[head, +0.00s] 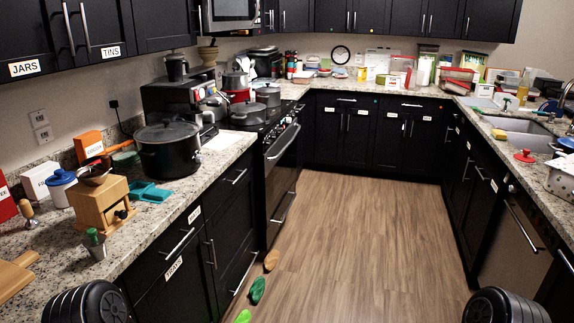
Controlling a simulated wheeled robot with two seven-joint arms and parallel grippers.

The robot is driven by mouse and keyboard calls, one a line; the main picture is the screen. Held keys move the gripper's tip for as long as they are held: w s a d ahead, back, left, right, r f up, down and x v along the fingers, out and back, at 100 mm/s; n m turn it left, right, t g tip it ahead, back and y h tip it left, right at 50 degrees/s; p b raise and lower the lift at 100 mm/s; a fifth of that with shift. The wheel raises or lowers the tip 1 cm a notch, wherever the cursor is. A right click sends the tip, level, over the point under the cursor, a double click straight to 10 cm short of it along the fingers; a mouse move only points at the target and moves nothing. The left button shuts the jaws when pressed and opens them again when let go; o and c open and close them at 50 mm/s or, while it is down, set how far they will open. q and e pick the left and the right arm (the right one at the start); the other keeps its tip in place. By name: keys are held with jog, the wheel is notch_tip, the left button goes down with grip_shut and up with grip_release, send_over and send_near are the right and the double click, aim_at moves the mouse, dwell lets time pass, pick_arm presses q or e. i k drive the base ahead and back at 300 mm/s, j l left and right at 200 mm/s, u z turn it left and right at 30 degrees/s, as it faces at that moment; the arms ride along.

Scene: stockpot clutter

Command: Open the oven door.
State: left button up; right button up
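The oven (281,178) is a black range set in the left counter run, past the near drawers. Its door looks shut, seen at a steep angle. A long silver door handle (284,142) runs across the top of the door. A second silver bar (284,207) sits low on the front. Pots and a red pan stand on the cooktop above. Neither of my grippers is in view; only dark rounded parts of my arms show at the bottom left and bottom right corners.
The wooden floor (350,240) in the middle is open. Green items (258,290) and a tan item (271,260) lie on the floor by the left cabinets. A large black stockpot (168,150) and clutter crowd the left counter. A dishwasher (508,250) is at right.

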aim_at(277, 163)
jog(key=z, duration=0.35)
jog(key=i, duration=5.45)
jog(key=l+u, duration=0.1)
jog(key=u, duration=0.35)
